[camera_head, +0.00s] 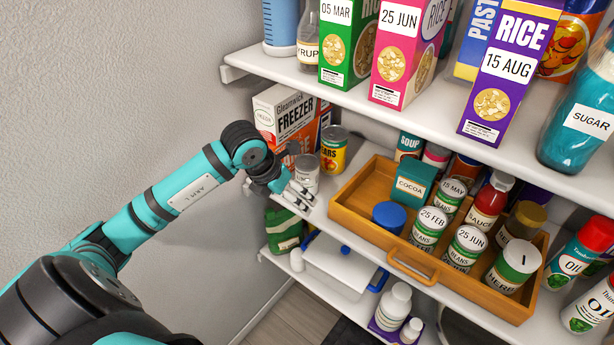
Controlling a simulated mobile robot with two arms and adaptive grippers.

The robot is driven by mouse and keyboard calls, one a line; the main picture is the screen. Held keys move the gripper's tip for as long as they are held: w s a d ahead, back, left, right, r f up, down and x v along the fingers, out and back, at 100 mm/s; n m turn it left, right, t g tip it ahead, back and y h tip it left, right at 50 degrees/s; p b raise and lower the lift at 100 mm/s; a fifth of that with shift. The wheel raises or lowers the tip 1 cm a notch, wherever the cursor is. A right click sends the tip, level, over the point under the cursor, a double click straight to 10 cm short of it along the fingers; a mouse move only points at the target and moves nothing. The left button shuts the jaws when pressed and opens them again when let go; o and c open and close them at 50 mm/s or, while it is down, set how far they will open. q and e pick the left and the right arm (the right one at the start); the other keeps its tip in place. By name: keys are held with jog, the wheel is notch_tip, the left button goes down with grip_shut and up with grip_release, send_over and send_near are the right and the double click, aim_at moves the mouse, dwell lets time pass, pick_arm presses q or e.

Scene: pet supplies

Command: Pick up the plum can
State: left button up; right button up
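My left gripper (298,192) is at the left end of the middle shelf, with its pale fingertips low in front of a pale grey-white can (307,168). The gripper overlaps the can's lower left part. I cannot tell whether the fingers touch it or how far apart they are. The can stands upright and its label is not readable from here, so I cannot confirm that it is the plum can. A yellow and red can (334,148) with a label ending in "ARS" stands just behind it to the right. My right gripper is not in view.
A freezer box (283,112) stands behind the cans. A wooden tray (372,228) with several cans and bottles sits to the right. The upper shelf (290,72) with rice boxes overhangs the back, and a grey wall is on the left.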

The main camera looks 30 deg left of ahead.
aim_at(308, 162)
pick_arm(q)
jog(key=shift+y, duration=0.6)
jog(key=w+a+p, duration=0.1)
jog(key=w, duration=0.1)
jog(key=w+p, duration=0.1)
jog(key=w, duration=0.1)
jog(key=w+a+p, duration=0.1)
jog(key=w, duration=0.2)
jog(key=shift+a+r, duration=0.3)
jog(key=shift+a, duration=0.05)
jog(key=w+p, duration=0.2)
jog(key=w, duration=0.2)
jog(key=shift+w, duration=0.4)
jog(key=shift+w+f+p, duration=0.15)
jog(key=shift+f+p, duration=0.2)
jog(key=shift+f, duration=0.25)
jog(key=c, duration=1.5)
